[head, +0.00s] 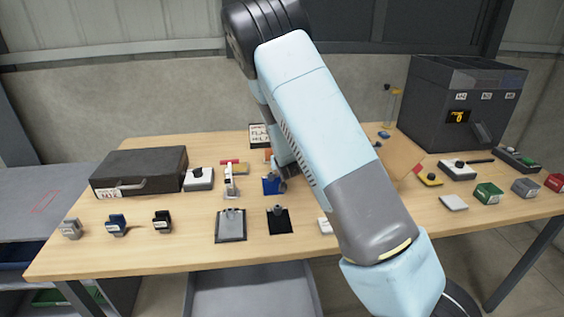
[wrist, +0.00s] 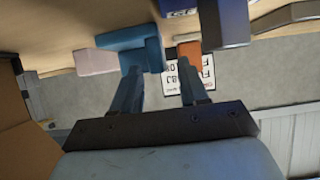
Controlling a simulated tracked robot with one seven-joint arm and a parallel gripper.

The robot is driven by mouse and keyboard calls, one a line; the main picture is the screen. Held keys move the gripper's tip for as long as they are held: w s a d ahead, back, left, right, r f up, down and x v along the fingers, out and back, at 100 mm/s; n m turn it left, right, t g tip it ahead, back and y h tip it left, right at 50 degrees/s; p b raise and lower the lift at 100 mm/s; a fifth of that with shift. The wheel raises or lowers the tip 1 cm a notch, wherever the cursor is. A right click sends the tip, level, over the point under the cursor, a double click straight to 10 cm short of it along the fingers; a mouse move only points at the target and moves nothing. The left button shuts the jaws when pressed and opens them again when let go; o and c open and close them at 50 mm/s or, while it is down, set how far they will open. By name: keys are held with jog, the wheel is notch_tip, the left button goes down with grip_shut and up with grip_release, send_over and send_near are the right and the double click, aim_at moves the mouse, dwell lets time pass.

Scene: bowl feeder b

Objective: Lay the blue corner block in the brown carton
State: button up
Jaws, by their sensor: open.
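In the wrist view, which is upside down, the blue corner block (wrist: 130,50) is a teal-blue, L-shaped piece on the table. My gripper (wrist: 158,78) is open, its fingertips close to the block. One finger overlaps the block in the picture; whether they touch I cannot tell. In the head view my arm covers most of the gripper (head: 283,174), and I cannot make out the block. The brown carton (head: 400,157) stands right of my arm in the head view, partly hidden by it. A brown surface at the wrist view's left edge may be the carton.
An orange block (wrist: 190,54) and a pink block (wrist: 97,62) are near the corner block. A dark blue object (head: 272,184) is in front. A sign (head: 260,135) stands behind. A black case (head: 140,172) is at left, a dark machine (head: 460,105) at right.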

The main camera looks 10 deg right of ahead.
jog(key=v, duration=1.2)
jog(key=shift+r, duration=0.2)
